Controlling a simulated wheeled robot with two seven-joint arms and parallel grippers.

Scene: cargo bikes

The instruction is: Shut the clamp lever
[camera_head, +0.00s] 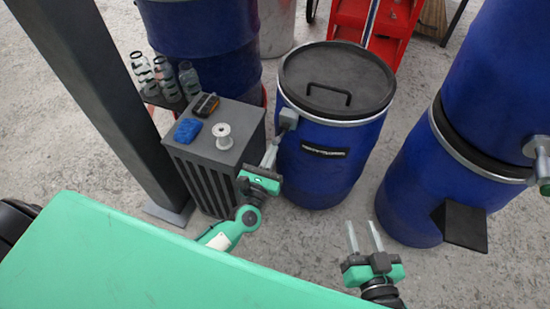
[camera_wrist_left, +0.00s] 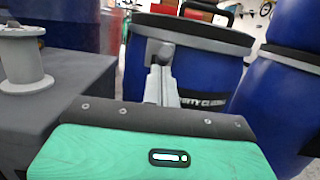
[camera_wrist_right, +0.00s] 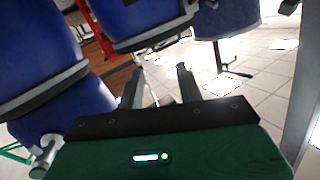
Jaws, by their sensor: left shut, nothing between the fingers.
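The blue barrel (camera_head: 322,165) in the middle has a black lid (camera_head: 330,75) and a silver clamp ring. A grey clamp lever (camera_head: 289,119) sits on the ring at the barrel's left front; it also shows in the left wrist view (camera_wrist_left: 158,48). My left gripper (camera_head: 275,146) is shut and empty, its fingertips just below the clamp lever. In the left wrist view the fingertips (camera_wrist_left: 161,68) overlap its lower part; I cannot tell whether they touch. My right gripper (camera_head: 362,223) is open and empty over the floor, in front of the barrel and away from the lever.
A dark post (camera_head: 90,90) stands further left. Stacked blue barrels (camera_head: 410,200) stand at right. Floor between them is free.

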